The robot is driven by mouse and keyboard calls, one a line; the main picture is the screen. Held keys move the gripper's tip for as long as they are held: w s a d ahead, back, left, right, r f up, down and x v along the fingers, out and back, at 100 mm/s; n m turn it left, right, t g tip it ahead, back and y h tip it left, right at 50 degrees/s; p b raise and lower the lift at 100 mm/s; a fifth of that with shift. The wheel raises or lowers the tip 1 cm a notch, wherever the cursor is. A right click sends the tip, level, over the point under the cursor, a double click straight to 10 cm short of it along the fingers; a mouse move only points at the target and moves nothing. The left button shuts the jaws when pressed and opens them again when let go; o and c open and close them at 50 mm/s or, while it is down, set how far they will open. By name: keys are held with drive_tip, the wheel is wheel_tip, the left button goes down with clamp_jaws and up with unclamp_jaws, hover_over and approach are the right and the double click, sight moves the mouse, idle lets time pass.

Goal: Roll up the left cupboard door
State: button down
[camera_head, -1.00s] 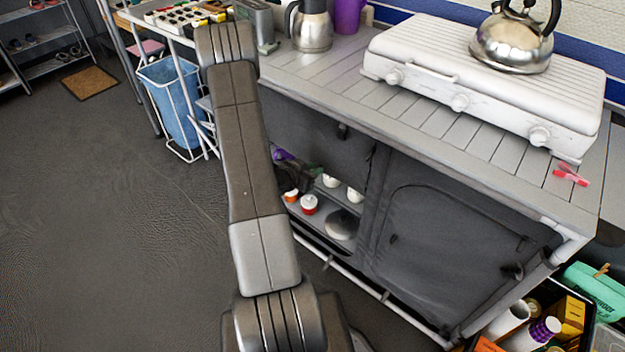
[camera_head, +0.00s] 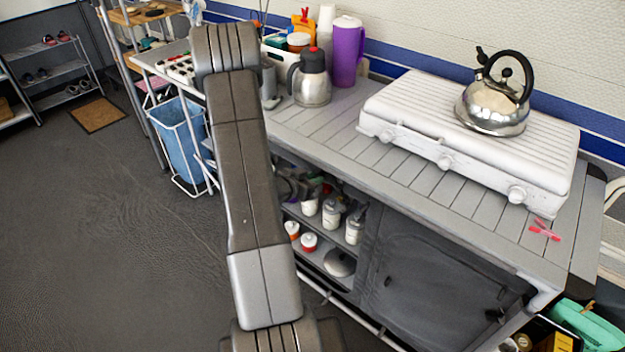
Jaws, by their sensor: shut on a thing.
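The left cupboard opening (camera_head: 348,281) is uncovered over most of its height, with its shelves in view. The grey fabric of the left door no longer hangs across it; its rolled part is not clear under the counter edge. My gripper (camera_head: 306,186) is partly hidden behind my arm, at the upper left of the opening just below the counter. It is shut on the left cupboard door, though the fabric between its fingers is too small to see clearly. The right cupboard door (camera_head: 440,285) is dark grey fabric and hangs closed.
White jars (camera_head: 332,212) and red-lidded pots (camera_head: 309,243) stand on the shelves. A white stove (camera_head: 455,135) with a kettle (camera_head: 493,105) sits on the counter (camera_head: 430,190). A blue bin (camera_head: 178,138) stands left; the floor (camera_head: 100,240) at left is clear.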

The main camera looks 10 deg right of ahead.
drive_tip(key=shift+w+r, duration=0.1)
drive_tip(key=shift+r, duration=0.2)
drive_tip(key=c, duration=1.3)
unclamp_jaws()
drive_tip(key=v, duration=1.3)
drive_tip(key=shift+s+a, duration=0.25)
drive_tip(key=shift+s, duration=0.1)
drive_tip(key=x, duration=1.4)
drive_tip(key=shift+a+f, duration=0.1)
drive_tip(key=shift+f, duration=0.15)
